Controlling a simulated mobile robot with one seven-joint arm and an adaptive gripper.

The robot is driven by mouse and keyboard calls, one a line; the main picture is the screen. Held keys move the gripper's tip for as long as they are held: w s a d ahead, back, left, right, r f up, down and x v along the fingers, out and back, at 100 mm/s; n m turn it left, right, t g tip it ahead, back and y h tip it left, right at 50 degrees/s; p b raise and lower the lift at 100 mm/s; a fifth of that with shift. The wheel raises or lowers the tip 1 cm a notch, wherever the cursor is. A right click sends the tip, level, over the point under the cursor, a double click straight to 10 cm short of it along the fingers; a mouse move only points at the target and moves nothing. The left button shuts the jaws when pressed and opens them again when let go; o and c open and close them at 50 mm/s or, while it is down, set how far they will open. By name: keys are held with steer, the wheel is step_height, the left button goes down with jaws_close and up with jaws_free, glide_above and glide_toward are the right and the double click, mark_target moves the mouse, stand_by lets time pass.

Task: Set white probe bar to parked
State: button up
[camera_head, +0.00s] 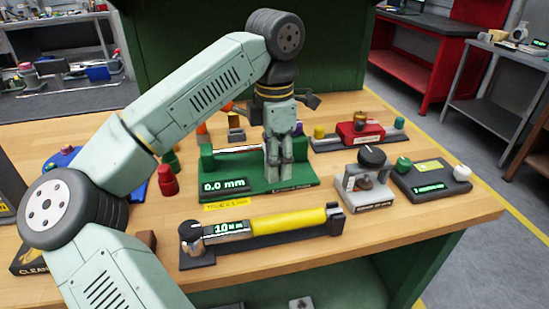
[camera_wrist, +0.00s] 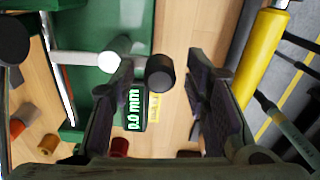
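The white probe bar (camera_wrist: 85,58) shows in the wrist view as a pale rod crossing a green gauge base, with a dark round knob (camera_wrist: 160,73) at its right end. The green gauge base (camera_head: 226,168) stands mid-table in the head view, and its display (camera_head: 224,185) reads 0.0 mm. My gripper (camera_head: 275,172) points down over the right part of this base and hides the probe bar there. In the wrist view my gripper (camera_wrist: 162,82) is open, with the knob between its fingers, nearer the left one. Contact with the knob cannot be told.
A yellow-handled torque tool (camera_head: 285,222) lies in front of the gauge. A grey dial block (camera_head: 366,183) and a dark box with green and white knobs (camera_head: 432,180) stand at right. A red device (camera_head: 360,134) is behind. A red knob (camera_head: 167,180) stands at left.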

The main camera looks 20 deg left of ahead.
jaws_close()
stand_by(0.3)
steer(key=shift+w+n, duration=0.1)
steer(key=shift+n, duration=0.2)
steer(key=shift+w+d+n+b, duration=0.25)
steer(key=shift+n+b, duration=0.1)
steer(key=shift+n, duration=0.25)
steer(key=shift+w+d+n+b, duration=0.1)
steer(key=shift+d+n+b, duration=0.2)
steer(key=shift+n, duration=0.3)
steer(key=w+n, duration=0.1)
steer(key=n, duration=0.1)
steer(key=w+n+b, duration=0.1)
steer(key=n, duration=0.1)
steer(key=w+d+n, duration=0.1)
steer(key=n, duration=0.2)
steer(key=shift+d, duration=0.1)
steer(key=shift+w+n+b, duration=0.15)
steer(key=shift+w+n, duration=0.25)
steer(key=shift+n, duration=0.6)
steer(key=shift+w+n+b, duration=0.15)
steer(key=shift+w+n, duration=0.2)
steer(key=shift+n, duration=0.65)
